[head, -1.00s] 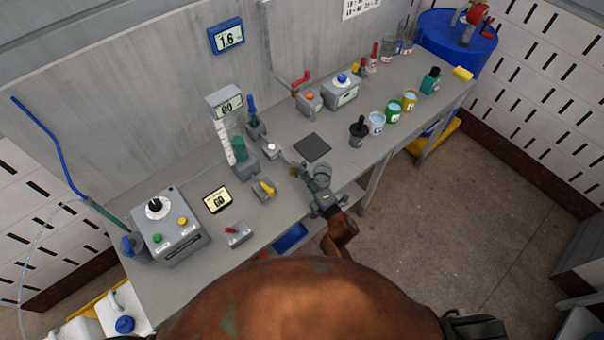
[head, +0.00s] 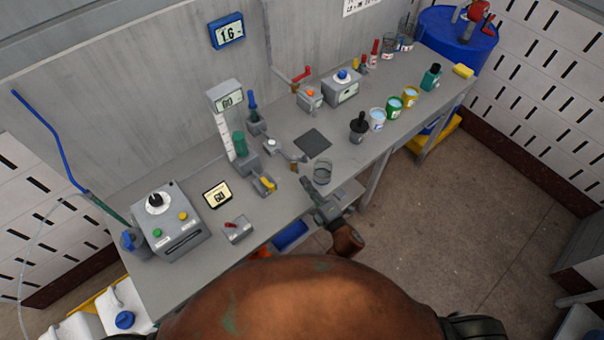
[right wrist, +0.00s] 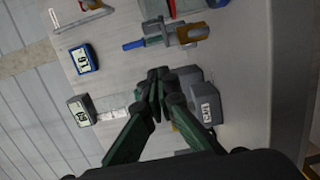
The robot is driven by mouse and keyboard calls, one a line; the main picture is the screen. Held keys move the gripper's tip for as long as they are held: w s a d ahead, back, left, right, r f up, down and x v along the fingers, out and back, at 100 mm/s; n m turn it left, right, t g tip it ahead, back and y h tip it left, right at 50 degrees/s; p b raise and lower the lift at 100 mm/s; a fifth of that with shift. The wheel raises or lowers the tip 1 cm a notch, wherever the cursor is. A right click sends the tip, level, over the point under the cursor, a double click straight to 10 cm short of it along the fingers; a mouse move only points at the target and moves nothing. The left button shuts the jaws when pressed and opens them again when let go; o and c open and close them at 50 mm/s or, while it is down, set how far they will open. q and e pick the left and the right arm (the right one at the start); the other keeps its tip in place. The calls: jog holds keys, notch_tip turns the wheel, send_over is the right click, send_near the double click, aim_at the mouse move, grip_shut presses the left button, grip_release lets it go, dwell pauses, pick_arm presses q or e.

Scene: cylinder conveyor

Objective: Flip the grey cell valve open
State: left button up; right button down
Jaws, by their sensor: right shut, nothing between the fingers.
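A tall grey cell (head: 232,130) with a screen on top, a white scale and a green cylinder stands on the bench. A blue-handled valve (head: 254,112) stands behind it on the right. A grey block with a yellow lever (head: 265,184) sits in front. I cannot tell for sure which lever is the cell valve. My left gripper is not visible.
A grey block with a red lever (head: 238,229) and a control box (head: 172,222) stand on the left. A dark mat (head: 312,142) lies mid-bench. Several cups, including a green one (head: 394,106), line the right part. The bench's front edge is close to my right arm.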

jog(key=v, duration=0.3)
jog(key=d+v, duration=0.1)
jog(key=v, duration=0.1)
jog(key=shift+d, duration=0.25)
